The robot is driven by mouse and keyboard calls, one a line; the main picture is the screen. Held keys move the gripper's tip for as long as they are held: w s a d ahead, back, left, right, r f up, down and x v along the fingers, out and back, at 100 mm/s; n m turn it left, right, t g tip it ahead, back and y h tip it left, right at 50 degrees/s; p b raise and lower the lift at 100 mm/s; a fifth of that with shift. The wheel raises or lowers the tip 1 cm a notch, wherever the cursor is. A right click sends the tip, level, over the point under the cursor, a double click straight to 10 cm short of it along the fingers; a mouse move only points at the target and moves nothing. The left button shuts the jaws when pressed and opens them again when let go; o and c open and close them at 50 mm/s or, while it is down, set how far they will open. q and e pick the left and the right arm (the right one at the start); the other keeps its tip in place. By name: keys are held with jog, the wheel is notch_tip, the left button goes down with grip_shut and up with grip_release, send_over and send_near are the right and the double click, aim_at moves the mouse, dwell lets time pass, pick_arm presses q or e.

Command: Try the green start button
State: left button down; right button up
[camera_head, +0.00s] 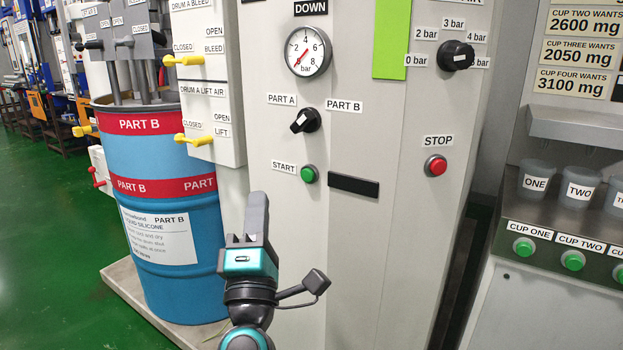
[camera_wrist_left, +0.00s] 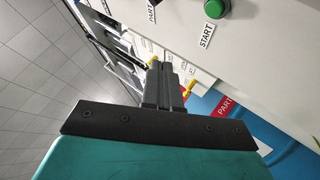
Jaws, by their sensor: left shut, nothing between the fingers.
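The green start button (camera_head: 309,174) sits on the grey cabinet front, right of its START label (camera_head: 284,166). It also shows at the top edge of the left wrist view (camera_wrist_left: 216,9), partly cut off. My left gripper (camera_head: 257,203) is shut and empty, its fingers pointing up. In the head view it appears left of and below the button, apart from it. In the left wrist view the closed fingers (camera_wrist_left: 165,75) do not overlap the button. My right gripper is in neither view.
A red stop button (camera_head: 436,165) is on the panel to the right. A black selector knob (camera_head: 306,121) and a pressure gauge (camera_head: 307,51) are above the start button. A blue PART B drum (camera_head: 165,170) stands left, near yellow valve levers (camera_head: 193,140).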

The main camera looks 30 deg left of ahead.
aim_at(307, 175)
pick_arm(q)
jog(key=shift+w, duration=0.1)
jog(key=w+b, duration=0.1)
jog(key=w, duration=0.7)
jog(key=shift+w+d, duration=0.35)
jog(key=shift+d, duration=0.05)
dwell(1.8)
jog(key=shift+w, duration=0.4)
jog(key=shift+w, duration=0.4)
dwell(0.5)
jog(key=shift+s, duration=0.1)
jog(key=shift+s+p, duration=0.35)
jog(key=shift+s, duration=0.35)
